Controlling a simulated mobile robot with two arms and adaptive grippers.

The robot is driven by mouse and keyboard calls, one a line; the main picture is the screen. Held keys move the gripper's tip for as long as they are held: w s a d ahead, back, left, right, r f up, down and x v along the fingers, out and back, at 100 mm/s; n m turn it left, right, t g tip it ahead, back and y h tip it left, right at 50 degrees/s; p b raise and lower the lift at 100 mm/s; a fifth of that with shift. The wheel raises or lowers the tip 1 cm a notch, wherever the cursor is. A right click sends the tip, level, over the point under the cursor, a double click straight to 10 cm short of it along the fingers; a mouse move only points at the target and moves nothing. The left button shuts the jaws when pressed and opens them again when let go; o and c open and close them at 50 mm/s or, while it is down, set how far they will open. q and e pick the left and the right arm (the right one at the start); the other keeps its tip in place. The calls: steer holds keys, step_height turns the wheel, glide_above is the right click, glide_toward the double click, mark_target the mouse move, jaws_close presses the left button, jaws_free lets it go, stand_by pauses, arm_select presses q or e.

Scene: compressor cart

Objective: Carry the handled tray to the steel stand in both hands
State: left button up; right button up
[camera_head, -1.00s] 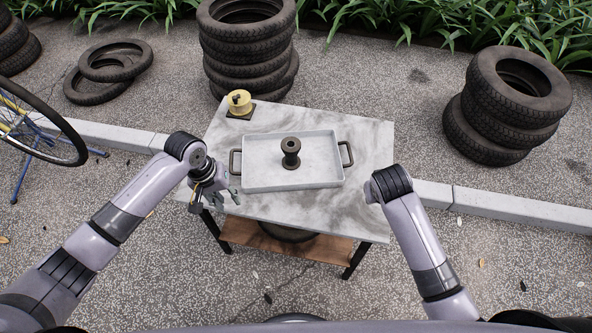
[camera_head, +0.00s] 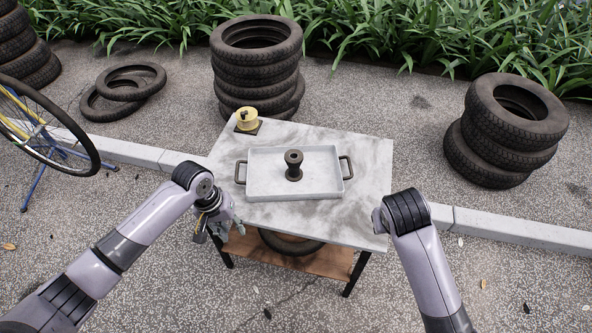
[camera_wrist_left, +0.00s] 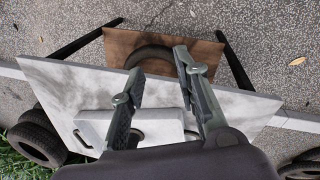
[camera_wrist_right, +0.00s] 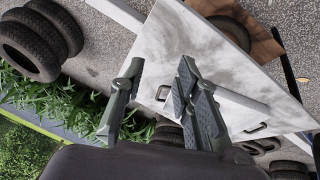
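The handled tray (camera_head: 325,180) is pale, rectangular and shallow, with a dark handle at each short end. It sits level on a marble-topped table, with a dark spool-shaped part (camera_head: 294,167) upright inside. The tray shows partly in the left wrist view (camera_wrist_left: 97,120). My left gripper (camera_head: 232,232) is open and empty at the table's front left, apart from the left handle (camera_head: 240,172); its spread fingers show in the left wrist view (camera_wrist_left: 160,62). My right gripper (camera_wrist_right: 161,62) is open and empty; in the head view its fingers are hidden behind my wrist, right of the table. I cannot identify the steel stand.
The marble table (camera_head: 360,218) has a brown lower shelf (camera_head: 320,263) holding a round dark thing. A yellow spool (camera_head: 247,119) stands on its back left corner. Tyre stacks (camera_head: 256,70) (camera_head: 505,130), a kerb (camera_head: 520,229) and a bicycle wheel (camera_head: 50,130) surround it. Pavement lies clear in front.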

steer(key=shift+v, duration=1.65)
arm_select(q)
steer(key=shift+f, duration=0.1)
arm_select(e)
steer(key=shift+w, duration=0.1)
